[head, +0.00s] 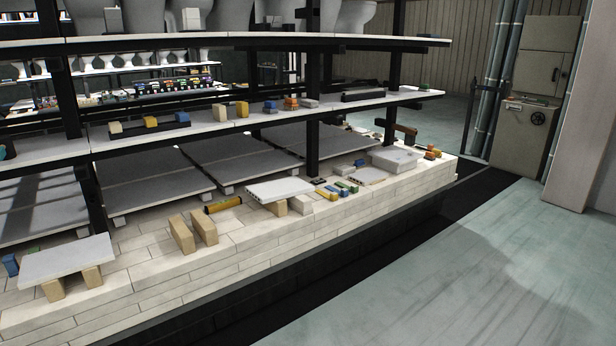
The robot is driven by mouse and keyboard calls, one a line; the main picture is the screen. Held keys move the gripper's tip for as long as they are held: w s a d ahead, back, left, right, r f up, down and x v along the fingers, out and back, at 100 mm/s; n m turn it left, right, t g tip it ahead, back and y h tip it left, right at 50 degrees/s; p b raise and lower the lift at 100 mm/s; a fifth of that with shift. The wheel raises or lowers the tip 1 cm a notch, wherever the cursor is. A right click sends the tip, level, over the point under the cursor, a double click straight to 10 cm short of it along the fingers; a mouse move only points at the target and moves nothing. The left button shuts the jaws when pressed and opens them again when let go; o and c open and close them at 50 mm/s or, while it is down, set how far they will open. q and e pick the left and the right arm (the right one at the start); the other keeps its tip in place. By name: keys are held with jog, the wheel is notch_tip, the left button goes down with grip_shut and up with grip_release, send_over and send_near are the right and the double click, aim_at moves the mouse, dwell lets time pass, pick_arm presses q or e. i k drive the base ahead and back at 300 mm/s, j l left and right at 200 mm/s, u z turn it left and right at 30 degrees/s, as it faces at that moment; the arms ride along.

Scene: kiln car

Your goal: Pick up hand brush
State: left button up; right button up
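I cannot pick out the hand brush for certain. A small brown piece (405,130) shows near the far right end of the car's deck, by a dark post. It could be a brush, but it is too small to tell. A yellow and black bar-like piece (223,204) lies on the pale brick deck (262,238) near the middle. Neither of my grippers shows in the head view.
Dark posts (312,150) carry long white shelves (225,127) above the deck. Slabs on brick props stand along the deck, including a white slab (66,258) at left. Open floor (450,285) lies at right, before a metal cabinet (524,138).

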aim_at(291, 105)
jog(key=i, duration=1.75)
jog(key=i+u, duration=0.25)
jog(key=i, duration=0.2)
jog(key=i+l+u, duration=0.25)
jog(key=i, duration=0.25)
jog(key=i+l+u, duration=0.25)
jog(key=i, duration=0.2)
jog(key=i+l+u, duration=0.25)
jog(key=i+l, duration=0.05)
jog(key=i, duration=0.1)
